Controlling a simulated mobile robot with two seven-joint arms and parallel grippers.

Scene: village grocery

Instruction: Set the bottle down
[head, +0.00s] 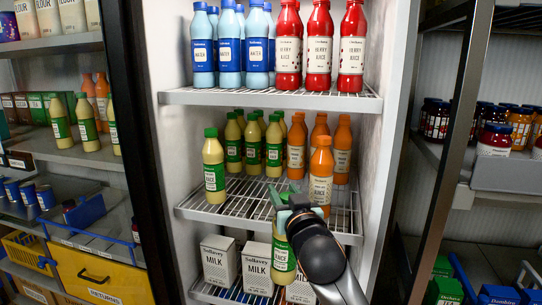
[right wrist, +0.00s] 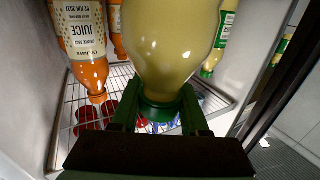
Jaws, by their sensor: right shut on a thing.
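A pale yellow juice bottle with a green and white label (head: 284,256) is in my right gripper (head: 290,200). In the head view it hangs upright in front of the middle shelf (head: 250,222) and overlaps that shelf's front edge; its top is hidden by the gripper. In the right wrist view, which is upside down, the fingers (right wrist: 160,122) are shut around the green cap and neck of the bottle (right wrist: 168,45). I cannot tell if its base touches anything. My left gripper is not in view.
On the middle shelf, yellow bottles (head: 214,165) stand at left and orange bottles (head: 321,175) at right. Bare wire rack lies between them at the front. Milk cartons (head: 219,262) stand below; blue and red bottles (head: 318,45) stand above. A door frame (head: 453,150) is at right.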

